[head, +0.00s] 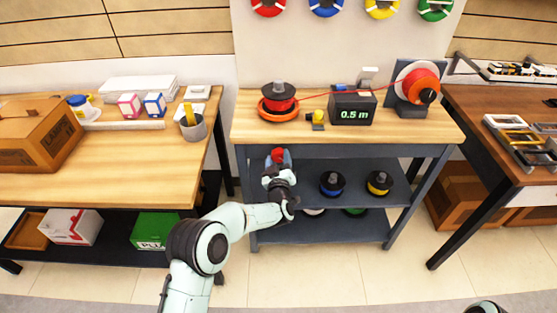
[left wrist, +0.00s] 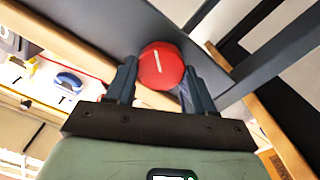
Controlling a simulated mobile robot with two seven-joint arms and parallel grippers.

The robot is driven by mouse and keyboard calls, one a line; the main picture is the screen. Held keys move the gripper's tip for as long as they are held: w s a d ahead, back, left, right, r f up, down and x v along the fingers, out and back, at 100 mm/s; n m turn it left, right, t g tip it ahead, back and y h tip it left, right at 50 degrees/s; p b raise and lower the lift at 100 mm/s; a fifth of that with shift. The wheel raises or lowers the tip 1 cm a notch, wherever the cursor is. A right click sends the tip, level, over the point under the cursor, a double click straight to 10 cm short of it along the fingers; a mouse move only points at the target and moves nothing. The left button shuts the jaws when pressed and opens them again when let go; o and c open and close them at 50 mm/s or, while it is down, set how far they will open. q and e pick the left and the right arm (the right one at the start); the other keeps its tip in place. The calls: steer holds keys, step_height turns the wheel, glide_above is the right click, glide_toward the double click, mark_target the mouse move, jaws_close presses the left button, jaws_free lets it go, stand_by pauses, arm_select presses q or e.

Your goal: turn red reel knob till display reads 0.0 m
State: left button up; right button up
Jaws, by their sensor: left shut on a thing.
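The red knob (head: 278,155) sits on the front edge of the middle bench, below the red spool. In the left wrist view the knob (left wrist: 162,66) shows a white line on its face, tilted a little from the finger direction. My left gripper (left wrist: 160,78) is shut on the knob, one finger on each side. In the head view my left gripper (head: 279,162) partly hides the knob. The black display (head: 353,113) on the bench reads 0.5 m in green. My right gripper is not in view.
The red spool (head: 278,97) stands at the bench's left, and a red line runs past the display to a red and white reel (head: 416,84) at right. A small yellow and black item (head: 318,119) lies between. Blue (head: 333,183) and yellow (head: 379,183) spools stand on the shelf below.

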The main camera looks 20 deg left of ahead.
arm_select(q)
steer(key=shift+f, duration=0.1)
steer(key=o, duration=1)
steer(key=shift+o, duration=0.2)
steer(key=shift+s, duration=0.1)
steer(key=v, duration=1.3)
steer(key=shift+p, duration=0.45)
steer(key=shift+s+d, duration=0.1)
steer(key=shift+s, duration=0.05)
